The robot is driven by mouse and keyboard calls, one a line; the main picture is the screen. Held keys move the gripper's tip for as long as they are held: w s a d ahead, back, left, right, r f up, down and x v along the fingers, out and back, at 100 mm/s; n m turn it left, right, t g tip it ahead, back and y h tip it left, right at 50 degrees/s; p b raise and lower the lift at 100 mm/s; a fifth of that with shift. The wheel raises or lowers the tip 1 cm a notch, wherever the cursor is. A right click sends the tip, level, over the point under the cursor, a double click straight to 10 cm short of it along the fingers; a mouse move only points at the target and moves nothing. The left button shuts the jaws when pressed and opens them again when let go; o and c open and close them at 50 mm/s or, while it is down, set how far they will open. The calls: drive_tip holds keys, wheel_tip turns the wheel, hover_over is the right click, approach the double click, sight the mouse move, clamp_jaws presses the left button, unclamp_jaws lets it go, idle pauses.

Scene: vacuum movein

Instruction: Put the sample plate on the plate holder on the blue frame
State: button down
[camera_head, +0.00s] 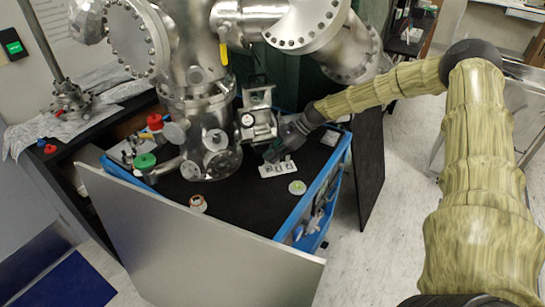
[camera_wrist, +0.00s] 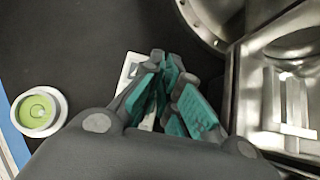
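A flat white piece with small square marks (camera_head: 280,169) lies on the black top of the blue-edged cart. I cannot tell if it is the sample plate or the plate holder. Its white edge also shows in the wrist view (camera_wrist: 129,68), partly behind my fingers. The blue frame (camera_head: 318,195) edges the cart's right side. My gripper (camera_head: 273,153) points down just above the white piece's upper left part. In the wrist view its teal-padded fingers (camera_wrist: 172,82) are close together; their tips overlap the view, and whether they hold anything is hidden.
A white disc with a green centre (camera_head: 297,187) sits near the cart's right edge. The steel vacuum chamber (camera_head: 205,125) and a metal box with a gauge (camera_head: 258,122) stand close left of my gripper. A large grey panel (camera_head: 200,240) fronts the cart.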

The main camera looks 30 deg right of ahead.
drive_tip(key=c, duration=2.1)
unclamp_jaws()
drive_tip(key=shift+s+d+f, duration=0.15)
drive_tip(key=shift+d+f, duration=0.1)
drive_tip(key=shift+f, duration=0.2)
drive_tip(key=shift+s+d+f, duration=0.1)
drive_tip(key=shift+d+f, duration=0.1)
drive_tip(key=shift+f, duration=0.25)
drive_tip(key=o, duration=0.5)
drive_tip(key=shift+w+d, duration=0.1)
drive_tip(key=shift+w, duration=0.05)
drive_tip(key=shift+c, duration=0.2)
drive_tip(key=shift+w+a+r, duration=0.1)
drive_tip(key=shift+a+r, duration=0.2)
drive_tip(key=shift+a, duration=0.1)
drive_tip(key=shift+v, duration=0.75)
drive_tip(key=shift+d+r, duration=0.6)
drive_tip(key=shift+d, duration=0.25)
drive_tip(key=d, duration=0.3)
drive_tip(key=s+d+b, duration=0.1)
drive_tip(key=d, duration=0.3)
drive_tip(key=s+d+b, duration=0.1)
drive_tip(key=d, duration=0.3)
drive_tip(key=shift+s+d, duration=0.2)
